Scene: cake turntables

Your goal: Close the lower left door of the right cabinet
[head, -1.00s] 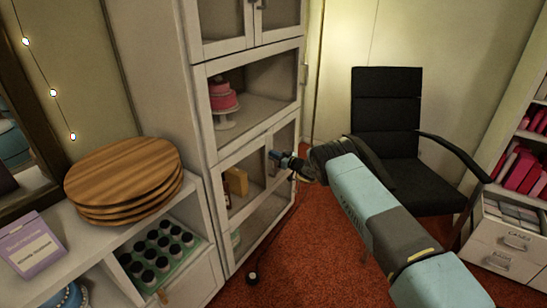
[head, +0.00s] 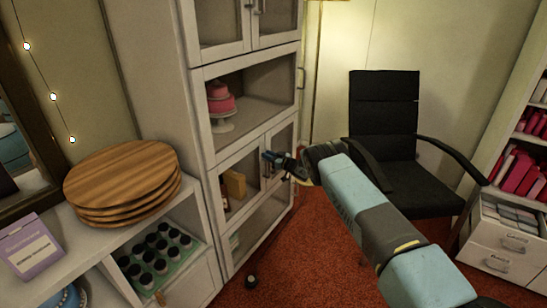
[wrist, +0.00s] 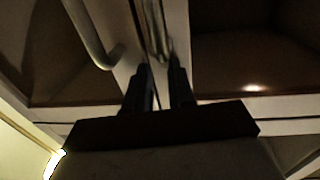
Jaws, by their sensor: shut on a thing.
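The right cabinet (head: 168,110) is tall and white, with glass-fronted doors. Its lower left door (head: 224,215) appears flush, or nearly flush, with the lower right door (head: 283,150) in the head view. My gripper (head: 268,157) is at the meeting edge of these two doors. In the wrist view my gripper (wrist: 160,85) is shut with a metal handle (wrist: 154,30) between its dark fingers. A second curved handle (wrist: 95,40) lies beside it, outside the fingers. The exact contact on the handle is dark and partly hidden.
A black office chair (head: 385,115) stands right of the cabinet, behind my arm. A low white shelf unit (head: 205,275) with round wooden boards (head: 125,180) stands at left. A pink cake (head: 220,97) sits on the open shelf above the doors. Red carpet (head: 305,235) is free before the cabinet.

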